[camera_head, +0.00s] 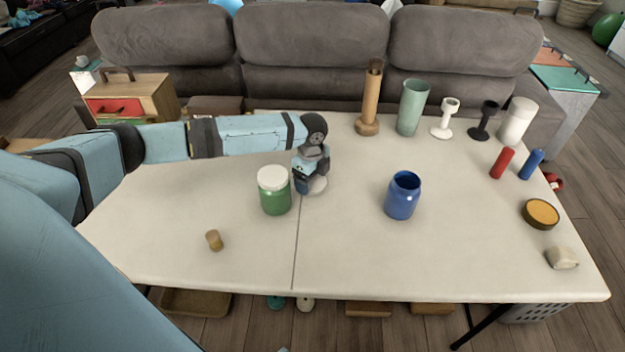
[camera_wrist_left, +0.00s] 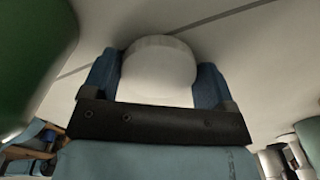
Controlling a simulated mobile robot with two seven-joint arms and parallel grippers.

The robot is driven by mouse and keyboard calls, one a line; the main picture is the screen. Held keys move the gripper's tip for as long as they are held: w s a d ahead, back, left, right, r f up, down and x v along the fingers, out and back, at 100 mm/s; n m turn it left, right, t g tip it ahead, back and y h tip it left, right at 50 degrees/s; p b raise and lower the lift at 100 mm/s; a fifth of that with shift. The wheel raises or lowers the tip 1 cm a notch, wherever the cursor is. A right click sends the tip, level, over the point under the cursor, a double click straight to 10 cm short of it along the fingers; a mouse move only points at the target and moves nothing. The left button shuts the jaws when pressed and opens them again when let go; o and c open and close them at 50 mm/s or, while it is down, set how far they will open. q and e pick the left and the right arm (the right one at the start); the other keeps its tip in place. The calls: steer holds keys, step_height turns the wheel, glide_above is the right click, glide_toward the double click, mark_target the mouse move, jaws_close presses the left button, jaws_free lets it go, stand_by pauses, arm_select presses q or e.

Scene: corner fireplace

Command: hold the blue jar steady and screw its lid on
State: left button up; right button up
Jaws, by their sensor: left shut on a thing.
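The blue jar (camera_head: 402,196) stands upright and open on the white table, right of the middle seam. My left gripper (camera_head: 309,186) is left of the blue jar, pointing down and shut on a white lid (camera_head: 318,186). In the left wrist view the lid (camera_wrist_left: 158,72) sits between the two blue fingers of the gripper (camera_wrist_left: 155,85). The gripper partly hides the lid in the head view. I cannot tell whether the lid touches the table. My right gripper is not in view.
A green jar with a white lid (camera_head: 274,190) stands close left of my left gripper. A small cork (camera_head: 214,240) is at the front left. A wooden cylinder (camera_head: 370,98), green vase (camera_head: 412,107) and candle holders line the back. A round yellow tin (camera_head: 540,213) is at right.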

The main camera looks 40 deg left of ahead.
mark_target(314, 181)
arm_select(q)
step_height(314, 181, up, 20)
steer(key=p, duration=0.3)
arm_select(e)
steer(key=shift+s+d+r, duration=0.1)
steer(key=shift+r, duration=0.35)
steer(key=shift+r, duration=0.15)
arm_select(q)
steer(key=d+f+n, duration=0.1)
steer(key=d+n, duration=1.2)
steer(key=n, duration=0.5)
steer(key=shift+s, duration=0.45)
